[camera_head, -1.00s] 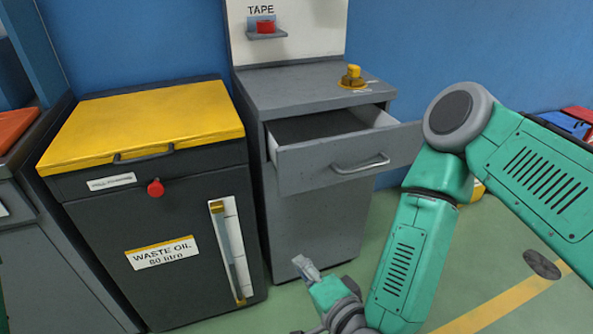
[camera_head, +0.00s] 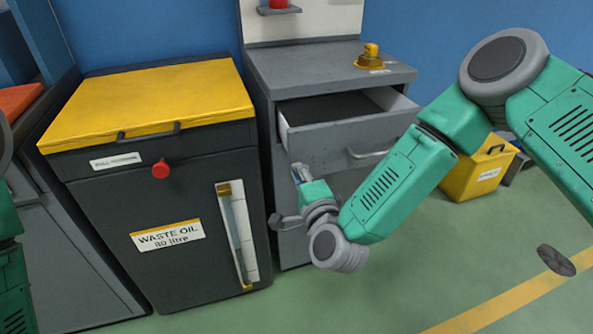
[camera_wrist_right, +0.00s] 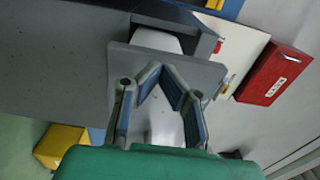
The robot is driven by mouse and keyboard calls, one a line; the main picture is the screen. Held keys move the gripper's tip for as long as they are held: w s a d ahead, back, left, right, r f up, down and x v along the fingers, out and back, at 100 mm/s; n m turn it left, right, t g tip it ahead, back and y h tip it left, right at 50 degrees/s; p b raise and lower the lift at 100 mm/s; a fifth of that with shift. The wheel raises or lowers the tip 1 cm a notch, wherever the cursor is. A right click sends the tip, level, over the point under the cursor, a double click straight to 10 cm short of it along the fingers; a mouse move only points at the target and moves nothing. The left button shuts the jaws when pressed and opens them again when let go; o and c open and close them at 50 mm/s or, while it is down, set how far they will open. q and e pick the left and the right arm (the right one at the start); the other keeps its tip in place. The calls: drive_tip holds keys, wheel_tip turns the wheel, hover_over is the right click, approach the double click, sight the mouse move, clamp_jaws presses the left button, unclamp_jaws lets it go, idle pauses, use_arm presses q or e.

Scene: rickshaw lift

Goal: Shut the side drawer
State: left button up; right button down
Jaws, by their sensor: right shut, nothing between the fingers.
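The grey side drawer (camera_head: 335,146) is pulled out of the grey cabinet (camera_head: 320,73), and its interior shows from above. My right gripper (camera_head: 297,172) is in front of the cabinet, by the left part of the drawer front and a little low. It is shut and empty; whether it touches the drawer is unclear. In the right wrist view the shut fingers (camera_wrist_right: 160,78) point at a grey panel that looks like the drawer. My left gripper is not in view; only part of my left arm shows.
A dark waste oil bin (camera_head: 160,215) with a yellow lid stands left of the cabinet. A yellow fitting (camera_head: 370,57) sits on the cabinet top. A yellow box (camera_head: 480,172) stands on the floor to the right. A red box (camera_wrist_right: 272,75) shows in the wrist view.

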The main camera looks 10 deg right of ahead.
drive_tip(key=shift+w+a, duration=0.2)
drive_tip(key=shift+w, duration=0.8)
drive_tip(key=b, duration=0.3)
approach(272, 125)
drive_tip(key=w, duration=0.3)
drive_tip(key=w+b, duration=0.1)
drive_tip(key=w, duration=0.2)
drive_tip(key=shift+w+a+f, duration=0.15)
drive_tip(key=shift+f, duration=0.1)
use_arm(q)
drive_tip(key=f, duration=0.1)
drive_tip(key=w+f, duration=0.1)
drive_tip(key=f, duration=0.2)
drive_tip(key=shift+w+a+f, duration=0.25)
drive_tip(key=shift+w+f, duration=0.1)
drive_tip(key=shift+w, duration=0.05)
use_arm(e)
drive_tip(key=shift+w+r, duration=0.25)
